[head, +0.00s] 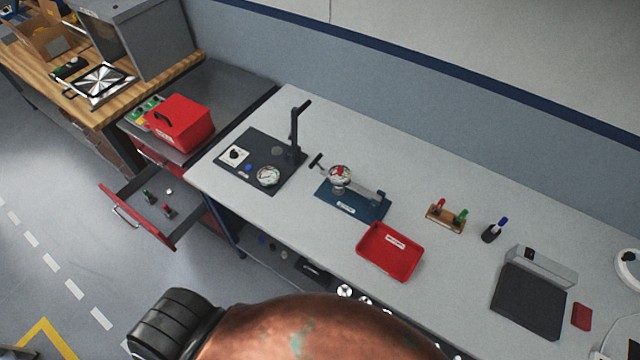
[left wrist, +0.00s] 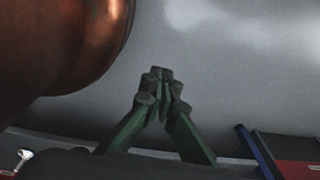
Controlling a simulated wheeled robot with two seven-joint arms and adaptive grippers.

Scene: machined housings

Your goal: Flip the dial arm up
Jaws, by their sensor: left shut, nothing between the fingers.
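A blue fixture plate (head: 362,209) lies on the grey bench. It carries a round white-faced dial with red marks (head: 340,175), and a short black handle (head: 316,160) stands out to its upper left. Left of it, a dark plate (head: 236,178) carries an upright black post (head: 295,135) with a short arm at its top, and another round dial (head: 268,176). I cannot tell which of these is the dial arm. My left gripper (left wrist: 160,90) shows only in the left wrist view, its green fingers shut and empty, away from the fixtures. My right gripper is in neither view.
A red tray (head: 390,252) lies in front of the blue fixture. A small wooden pen holder (head: 445,216) and a dark flat device (head: 530,300) are to the right. An open drawer (head: 155,212) juts out at the left. Bare bench lies behind the blue fixture.

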